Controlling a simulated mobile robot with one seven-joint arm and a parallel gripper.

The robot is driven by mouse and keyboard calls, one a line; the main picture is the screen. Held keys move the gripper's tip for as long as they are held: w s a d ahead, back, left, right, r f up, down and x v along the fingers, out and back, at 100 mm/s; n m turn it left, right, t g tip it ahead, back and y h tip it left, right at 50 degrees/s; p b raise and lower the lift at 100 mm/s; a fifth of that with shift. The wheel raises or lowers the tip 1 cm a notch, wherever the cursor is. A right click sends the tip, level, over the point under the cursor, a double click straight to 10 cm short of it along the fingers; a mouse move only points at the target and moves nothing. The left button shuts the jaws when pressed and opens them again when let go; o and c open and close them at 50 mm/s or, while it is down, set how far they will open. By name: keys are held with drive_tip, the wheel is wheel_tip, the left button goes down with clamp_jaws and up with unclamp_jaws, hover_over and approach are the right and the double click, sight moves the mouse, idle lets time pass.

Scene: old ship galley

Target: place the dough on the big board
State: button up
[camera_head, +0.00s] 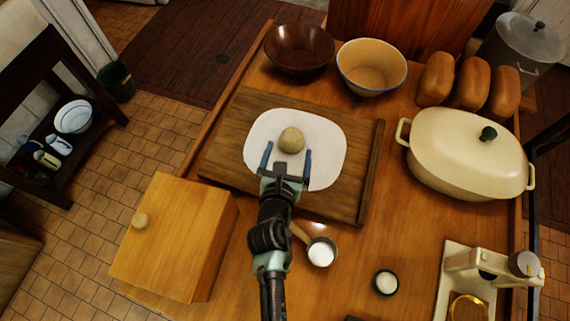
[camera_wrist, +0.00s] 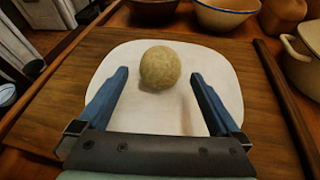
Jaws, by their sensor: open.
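The dough (camera_head: 291,141) is a round, pale tan ball resting on a white rounded sheet (camera_head: 329,150). The sheet lies flat on the big wooden board (camera_head: 222,155) on the table. My gripper (camera_head: 287,161) is open over the near part of the sheet, with its fingers pointing at the dough. In the wrist view the dough (camera_wrist: 160,67) shows beyond the gap between the blue fingertips (camera_wrist: 160,75), nothing held between them. I cannot tell exactly how high the fingers are above the sheet.
A dark bowl (camera_head: 299,50) and a cream bowl (camera_head: 371,66) stand behind the board. A cream lidded pot (camera_head: 465,150) and several loaves (camera_head: 470,83) are at right. A wooden box (camera_head: 175,240) stands front left; a small white-filled scoop (camera_head: 321,253) lies in front.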

drive_tip(key=v, duration=0.5)
drive_tip(key=shift+s+a+r, duration=0.1)
drive_tip(key=shift+s+r, duration=0.05)
drive_tip(key=shift+s, duration=0.2)
drive_tip(key=w+r+m+t, duration=0.2)
drive_tip(key=w+r+m, duration=0.2)
drive_tip(key=r, duration=0.4)
drive_tip(key=w+r+m+t, duration=0.1)
drive_tip(key=w+r+m, duration=0.35)
drive_tip(key=r, duration=0.35)
wheel_tip(320, 180, up, 34)
drive_tip(key=m+t, duration=0.7)
drive_tip(key=m, duration=1)
hover_over(287, 147)
drive_tip(key=s+d, duration=0.2)
drive_tip(key=s+r+m+t, duration=0.2)
drive_tip(key=s+r+m, duration=0.2)
drive_tip(key=r, duration=0.3)
drive_tip(key=s+r+m+t+y, duration=0.1)
drive_tip(key=s+r+m+t, duration=0.1)
drive_tip(key=s+r+m, duration=0.2)
wheel_tip(287, 147, up, 3)
drive_tip(key=shift+s+a+y, duration=0.3)
drive_tip(key=shift+s+a, duration=0.15)
drive_tip(key=shift+s, duration=0.4)
